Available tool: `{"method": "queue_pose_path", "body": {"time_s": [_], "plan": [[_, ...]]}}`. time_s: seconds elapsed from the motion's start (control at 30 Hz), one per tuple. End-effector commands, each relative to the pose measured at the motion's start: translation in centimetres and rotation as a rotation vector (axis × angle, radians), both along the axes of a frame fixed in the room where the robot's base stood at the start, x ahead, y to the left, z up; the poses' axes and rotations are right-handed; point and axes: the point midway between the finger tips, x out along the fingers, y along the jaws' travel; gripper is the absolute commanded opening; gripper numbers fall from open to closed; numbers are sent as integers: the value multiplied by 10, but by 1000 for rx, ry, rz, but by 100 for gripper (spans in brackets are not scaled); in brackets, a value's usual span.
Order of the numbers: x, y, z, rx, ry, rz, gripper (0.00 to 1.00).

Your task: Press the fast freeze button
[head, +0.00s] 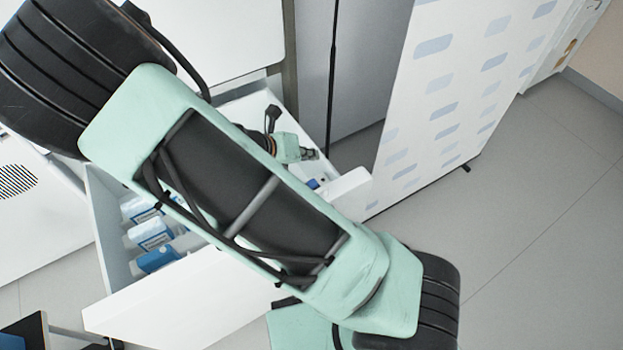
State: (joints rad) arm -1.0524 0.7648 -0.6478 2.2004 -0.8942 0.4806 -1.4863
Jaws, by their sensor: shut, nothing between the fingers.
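I cannot make out a fast freeze button in the head view; my large green and black arm covers much of the middle. My gripper (312,154) shows small behind the arm, its narrow grey tips together and pointing right. It is shut and empty. It appears over or near the right part of an open white drawer (200,293); I cannot tell its height or whether it touches anything.
Several blue-and-white containers (155,236) stand in the drawer's left part. A small blue item (313,184) shows near its right end. A white panel with blue-grey patches (445,90) stands to the right. Grey floor (540,200) is clear at the right.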

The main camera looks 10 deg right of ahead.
Motion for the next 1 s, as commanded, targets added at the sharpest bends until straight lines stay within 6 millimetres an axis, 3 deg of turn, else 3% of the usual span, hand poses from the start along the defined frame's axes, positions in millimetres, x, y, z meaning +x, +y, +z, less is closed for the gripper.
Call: {"method": "queue_pose_path", "body": {"time_s": [0.47,1.0], "plan": [[0,0,-5,0,1,1,0],[0,0,-62,0,1,1,0]]}}
